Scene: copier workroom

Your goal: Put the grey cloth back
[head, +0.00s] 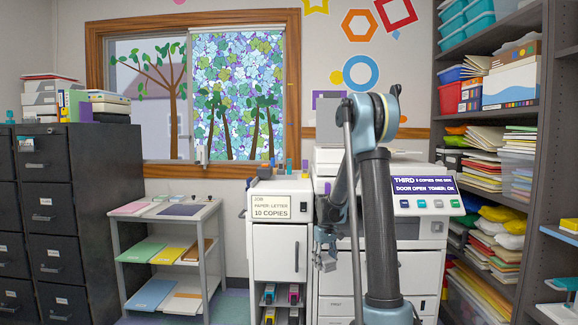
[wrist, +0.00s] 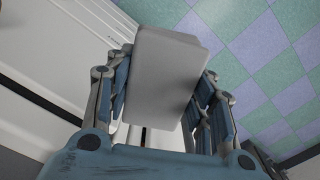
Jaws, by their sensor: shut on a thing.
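My gripper (wrist: 163,88) is shut on a pale grey, block-shaped thing with soft edges, which I take to be the folded grey cloth (wrist: 172,60). One finger lies on each side of it in the wrist view. The cloth is held clear of the checkered floor beside a white cabinet front. In the head view my gripper (head: 326,258) hangs low in front of the copier, left of my arm. The cloth is too small there to make out surely.
The white copier (head: 420,270) stands behind my arm, its display (head: 422,185) lit. Left of it are a white cabinet (head: 280,245) with a job sign and a grey shelf cart (head: 207,222) holding paper. Dark file drawers (head: 100,200) stand left, loaded shelves (head: 545,130) right.

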